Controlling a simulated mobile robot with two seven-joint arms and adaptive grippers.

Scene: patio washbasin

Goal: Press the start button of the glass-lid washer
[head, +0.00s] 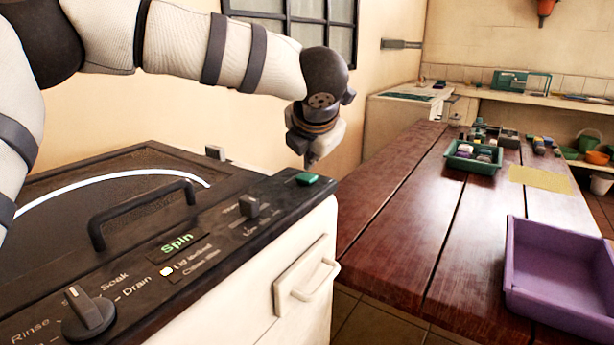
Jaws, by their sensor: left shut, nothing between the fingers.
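The washer (225,270) stands at the lower left, with a dark control panel on top and a dark lid (75,225) with a black handle behind it. A small green button (307,179) sits at the panel's far right end. My left gripper (309,163) is shut and empty, pointing down just above or behind the green button. I cannot tell whether its tips touch it. My right gripper is not in view.
A dark red wooden table (400,215) stands to the right, with a purple tray (560,270), a green tray (472,158) and a yellow mat (541,178). A wall and barred window (290,20) are behind my left arm. Tiled floor shows between washer and table.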

